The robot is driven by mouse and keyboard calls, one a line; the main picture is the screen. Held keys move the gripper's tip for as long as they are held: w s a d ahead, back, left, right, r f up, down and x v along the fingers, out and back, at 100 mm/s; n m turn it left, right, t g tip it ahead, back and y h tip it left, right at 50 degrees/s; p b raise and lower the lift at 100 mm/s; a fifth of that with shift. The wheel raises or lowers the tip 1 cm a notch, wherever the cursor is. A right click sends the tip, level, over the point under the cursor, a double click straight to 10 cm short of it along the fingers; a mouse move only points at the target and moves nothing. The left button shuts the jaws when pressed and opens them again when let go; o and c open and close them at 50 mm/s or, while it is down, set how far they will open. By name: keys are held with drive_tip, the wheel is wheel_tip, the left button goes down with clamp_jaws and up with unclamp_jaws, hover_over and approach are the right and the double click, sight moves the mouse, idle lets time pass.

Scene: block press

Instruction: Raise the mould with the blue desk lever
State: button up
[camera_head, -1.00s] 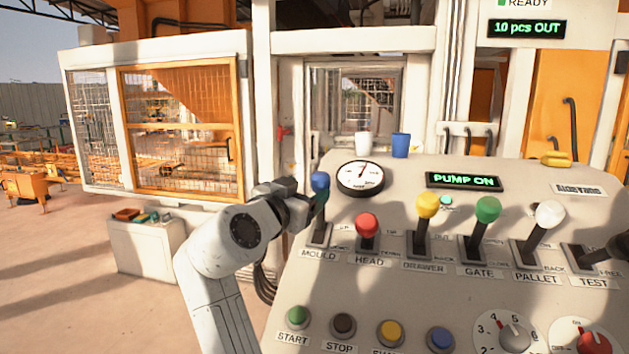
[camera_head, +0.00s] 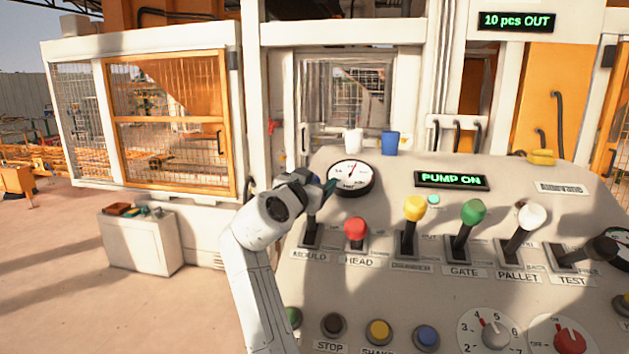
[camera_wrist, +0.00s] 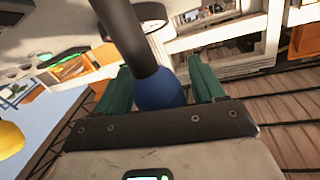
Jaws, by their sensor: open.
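The blue mould lever stands at the left end of the desk's lever row. In the head view its dark shaft (camera_head: 311,216) rises from the slot above the MOULD label (camera_head: 309,256), and its blue knob is hidden behind my gripper (camera_head: 326,187). In the wrist view the blue knob (camera_wrist: 160,92) sits between the two green fingers of my gripper (camera_wrist: 163,85). The fingers are open, one on each side of the knob. The right finger looks close to the knob; I cannot tell whether it touches.
The red HEAD lever (camera_head: 356,230) stands just right of the mould lever. The yellow lever (camera_head: 413,210), green lever (camera_head: 472,213) and white lever (camera_head: 531,217) follow. A gauge (camera_head: 351,178) lies behind my gripper. White (camera_head: 353,141) and blue (camera_head: 390,142) cups stand at the desk's back.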

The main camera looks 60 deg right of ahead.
clamp_jaws()
drive_tip(key=b, duration=0.3)
drive_tip(key=shift+s+a+f+h, duration=0.1)
drive_tip(key=shift+a+f+h, duration=0.2)
drive_tip(key=shift+a, duration=0.05)
drive_tip(key=b, duration=0.1)
drive_tip(key=a+b, duration=0.1)
drive_tip(key=b, duration=0.1)
drive_tip(key=shift+s+a+h, duration=0.1)
drive_tip(key=shift+s+h, duration=0.15)
drive_tip(key=shift+h, duration=0.15)
drive_tip(key=a+b, duration=0.1)
drive_tip(key=s+a+b, duration=0.1)
drive_tip(key=a+b, duration=0.1)
drive_tip(key=shift+a+r, duration=0.15)
drive_tip(key=shift+r, duration=0.05)
drive_tip(key=shift+c, duration=1.4)
unclamp_jaws()
drive_tip(key=shift+s+a+r, duration=0.1)
drive_tip(key=shift+a, duration=0.05)
drive_tip(key=shift+o, duration=1.4)
